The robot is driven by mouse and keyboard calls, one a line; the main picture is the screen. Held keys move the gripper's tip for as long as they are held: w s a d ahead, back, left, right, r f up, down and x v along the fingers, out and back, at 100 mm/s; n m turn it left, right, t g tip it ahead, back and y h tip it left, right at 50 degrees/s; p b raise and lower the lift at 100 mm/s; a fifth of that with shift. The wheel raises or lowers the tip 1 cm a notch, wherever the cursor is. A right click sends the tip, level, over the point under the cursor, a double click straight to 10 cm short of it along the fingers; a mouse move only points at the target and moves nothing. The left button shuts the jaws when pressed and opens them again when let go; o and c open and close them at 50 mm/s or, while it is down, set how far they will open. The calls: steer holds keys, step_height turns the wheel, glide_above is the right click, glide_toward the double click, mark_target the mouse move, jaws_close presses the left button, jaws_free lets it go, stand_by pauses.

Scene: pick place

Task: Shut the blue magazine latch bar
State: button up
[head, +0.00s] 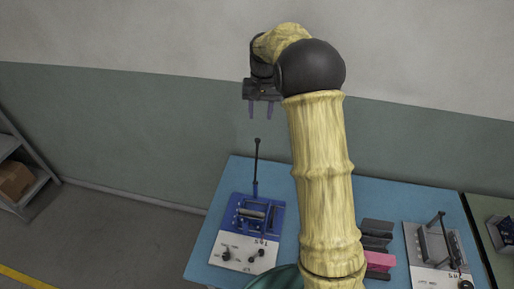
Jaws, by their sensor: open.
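A blue magazine unit (262,218) with a white front panel (243,250) stands on the left part of the blue table. Its thin dark latch bar (256,163) stands nearly upright from the unit's back and ends in a black knob. My gripper (260,110) is above and behind the bar in the picture, fingers pointing down. It is open and empty, apart from the bar. My arm hides the middle of the table.
A grey unit (440,247) with its own dark lever stands on the right of the table (217,215). Dark and pink blocks (378,262) lie beside my arm. A shelf with a cardboard box (14,180) is at far left. A green wall is behind.

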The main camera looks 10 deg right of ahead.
mark_target(257, 142)
steer(key=shift+w, duration=0.4)
steer(key=f+p, duration=0.1)
steer(key=f, duration=0.4)
steer(key=f+p, duration=0.2)
steer(key=f, duration=0.4)
steer(key=a+f+p, duration=0.1)
steer(key=f, duration=0.5)
steer(key=shift+w+f+p, duration=0.1)
steer(key=shift+f+p, duration=0.05)
steer(key=shift+p, duration=0.25)
jaws_close()
